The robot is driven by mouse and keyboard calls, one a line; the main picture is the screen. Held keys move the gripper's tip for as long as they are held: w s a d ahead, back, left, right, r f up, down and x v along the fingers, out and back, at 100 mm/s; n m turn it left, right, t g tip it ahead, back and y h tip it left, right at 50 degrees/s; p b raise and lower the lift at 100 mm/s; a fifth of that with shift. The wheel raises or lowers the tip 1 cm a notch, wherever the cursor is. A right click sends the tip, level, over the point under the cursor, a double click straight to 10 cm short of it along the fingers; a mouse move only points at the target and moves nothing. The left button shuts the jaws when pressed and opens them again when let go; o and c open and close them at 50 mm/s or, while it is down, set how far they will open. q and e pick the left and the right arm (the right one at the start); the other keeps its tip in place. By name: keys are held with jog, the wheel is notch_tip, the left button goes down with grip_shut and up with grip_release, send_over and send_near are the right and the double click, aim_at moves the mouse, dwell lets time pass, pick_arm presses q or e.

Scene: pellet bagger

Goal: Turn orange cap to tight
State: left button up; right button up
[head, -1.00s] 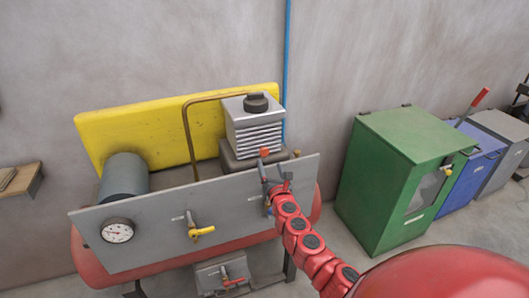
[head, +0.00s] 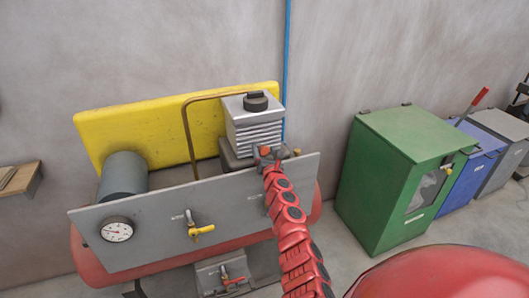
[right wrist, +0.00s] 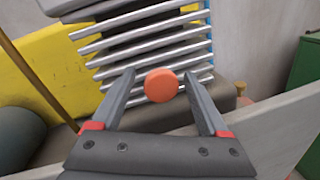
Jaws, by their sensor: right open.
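The orange cap (right wrist: 161,86) shows as a round disc in the right wrist view, in front of the finned compressor block. In the head view the orange cap (head: 265,151) is small and partly covered by my gripper. My right gripper (right wrist: 160,80) is open, with one finger on each side of the cap in the picture and gaps left and right of it. I cannot tell how deep the fingers reach. In the head view my right gripper (head: 268,156) is at the panel's top edge. My left gripper is not in view.
The grey panel (head: 150,228) carries a pressure gauge (head: 117,230) and a yellow-handled valve (head: 200,231). The finned block (head: 255,130) and a copper pipe (head: 186,128) stand behind it. A green cabinet (head: 385,190) is to the right.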

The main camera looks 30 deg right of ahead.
grip_shut()
dwell(0.4)
